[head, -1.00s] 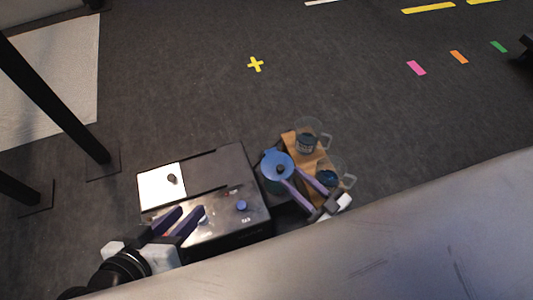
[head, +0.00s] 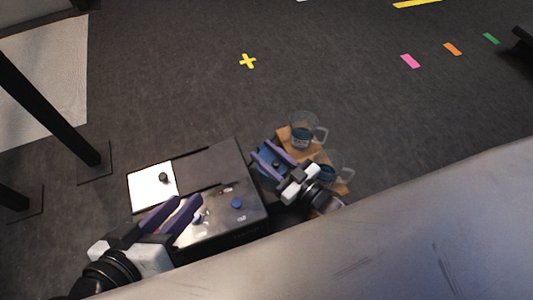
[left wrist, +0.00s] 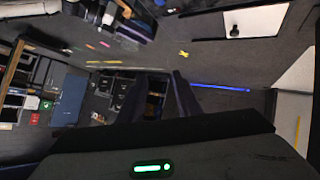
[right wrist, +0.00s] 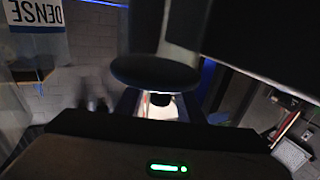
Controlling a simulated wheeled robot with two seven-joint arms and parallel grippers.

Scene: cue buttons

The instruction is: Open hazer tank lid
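The hazer is a dark metal box (head: 215,165) at the lower middle of the head view. A white square lid (head: 146,190) with a black knob (head: 163,177) lies flat on its left part; a white panel with a dark knob also shows in the left wrist view (left wrist: 262,20). My left gripper (head: 185,203) is open and empty above the box's front, right of the white lid. My right gripper (head: 268,152) is open over a blue round-topped vessel (head: 266,171) right of the box. Its fingers lie either side of the vessel's dark knob; contact is unclear.
Two clear mugs (head: 302,134) with dark contents stand on a wooden board (head: 284,133) beside the blue vessel. A blue button (head: 236,203) sits on the box's front. A dark post (head: 50,105) stands at left.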

